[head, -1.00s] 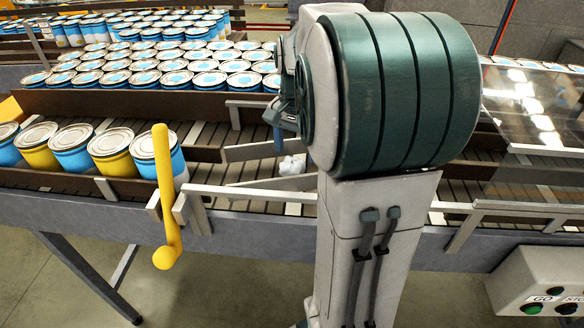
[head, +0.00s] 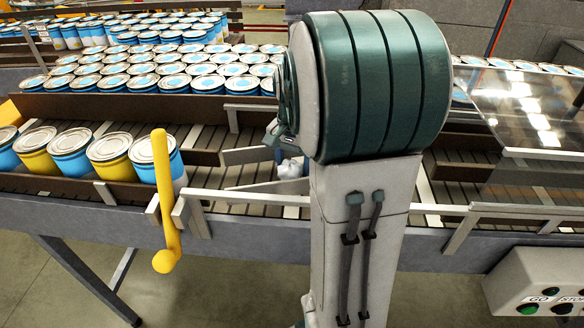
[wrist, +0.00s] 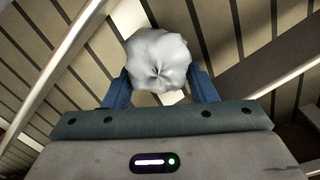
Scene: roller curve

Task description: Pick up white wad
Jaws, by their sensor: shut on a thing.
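The white wad (wrist: 158,62) is a crumpled, rounded lump between the two blue fingers of my gripper (wrist: 160,88) in the wrist view. My gripper is shut on it, with a finger on each side. Slats of the conveyor show behind the wad. In the head view, the wad (head: 291,169) is a small white patch at the left edge of my arm, over the roller conveyor (head: 270,205). My arm hides part of the wad and most of my gripper there.
Metal guide rails (head: 250,155) stand close around the wad. A yellow lever (head: 163,195) stands at the front rail on the left, beside a row of blue and yellow cans (head: 110,147). Many cans (head: 190,70) fill the back lane. A clear cover (head: 530,105) is at the right.

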